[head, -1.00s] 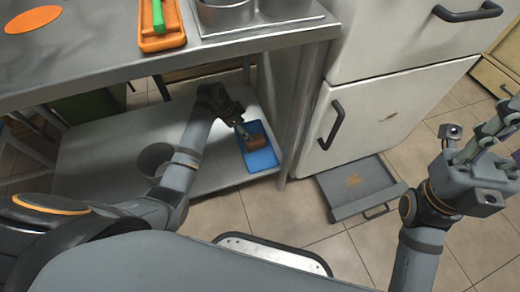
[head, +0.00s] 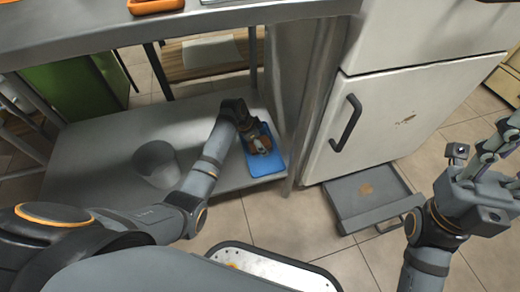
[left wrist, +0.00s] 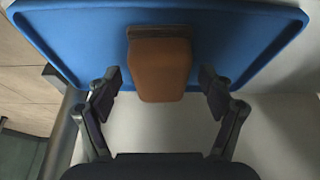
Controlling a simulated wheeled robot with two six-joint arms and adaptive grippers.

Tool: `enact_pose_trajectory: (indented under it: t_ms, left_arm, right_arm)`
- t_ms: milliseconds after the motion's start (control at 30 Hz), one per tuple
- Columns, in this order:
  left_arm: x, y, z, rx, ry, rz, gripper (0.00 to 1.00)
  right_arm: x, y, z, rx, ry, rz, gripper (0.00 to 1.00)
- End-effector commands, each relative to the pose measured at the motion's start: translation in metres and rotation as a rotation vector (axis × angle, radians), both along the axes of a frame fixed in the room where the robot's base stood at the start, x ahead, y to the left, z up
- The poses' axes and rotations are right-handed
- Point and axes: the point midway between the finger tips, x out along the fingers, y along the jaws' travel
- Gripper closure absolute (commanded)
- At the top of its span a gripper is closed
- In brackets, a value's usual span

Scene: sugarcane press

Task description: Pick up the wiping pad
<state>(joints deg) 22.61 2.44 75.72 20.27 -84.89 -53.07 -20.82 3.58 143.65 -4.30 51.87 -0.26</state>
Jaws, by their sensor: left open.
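The wiping pad, a brown-orange block (left wrist: 160,68), lies on a blue tray (left wrist: 75,35) in the left wrist view. In the head view the blue tray (head: 266,166) rests on the low shelf under the counter, and the pad is mostly covered by my gripper. My left gripper (left wrist: 161,82) is open, with one finger on each side of the pad and visible gaps to both. In the head view my left gripper (head: 262,145) is over the tray. My right gripper (head: 487,158) is at the right edge, away from the tray; its fingertips are partly cut off.
A grey cylindrical container (head: 156,164) stands on the shelf (head: 95,165) left of my left arm. A counter leg borders the tray's right side. A white cabinet (head: 385,125) and a grey floor tray (head: 362,200) are to the right. The counter top overhangs the shelf.

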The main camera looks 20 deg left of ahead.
Motion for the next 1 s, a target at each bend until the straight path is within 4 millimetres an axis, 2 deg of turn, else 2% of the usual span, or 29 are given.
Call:
enact_pose_trajectory:
  t_ms: [167, 500, 600, 833, 1000]
  left_arm:
    - [0.001, 0.0, 0.002, 0.0, -0.002, -0.001, 0.2]
    - [0.0, 0.0, 0.002, 0.0, -0.001, 0.0, 0.66]
    - [0.0, 0.0, 0.002, 0.0, -0.001, 0.0, 0.77]
    - [0.001, 0.0, 0.008, 0.0, -0.003, 0.0, 0.77]
    - [0.001, 0.0, 0.046, 0.0, -0.005, -0.001, 0.77]
  right_arm:
    - [-0.001, 0.0, 0.003, 0.002, -0.004, -0.001, 0.64]
    - [-0.002, 0.0, 0.004, 0.003, -0.009, 0.0, 0.64]
    - [-0.002, 0.0, 0.004, 0.003, -0.01, 0.0, 0.64]
    - [-0.002, -0.001, 0.008, 0.004, -0.01, 0.001, 0.64]
    - [-0.003, -0.003, 0.035, 0.013, -0.014, 0.006, 0.64]
